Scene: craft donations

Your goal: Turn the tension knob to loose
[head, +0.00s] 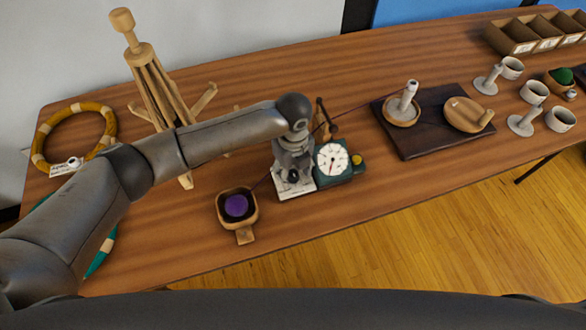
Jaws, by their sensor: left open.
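A dark green device with a round white dial (332,159) stands near the table's front edge, with a small yellow part (357,160) on its right side. A white plate or card (295,189) with dark marks lies at its left. My left gripper (293,176) points down over this plate, just left of the dial, and is open. The gripper covers much of that side, so I cannot make out the tension knob or its setting, nor whether the fingers touch anything. My right gripper is not in view.
A wooden box with a purple yarn ball (236,205) stands left of the device. A wooden stand (150,85) and ring (48,125) are at left; cups (533,92) and a divided tray (515,44) at right.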

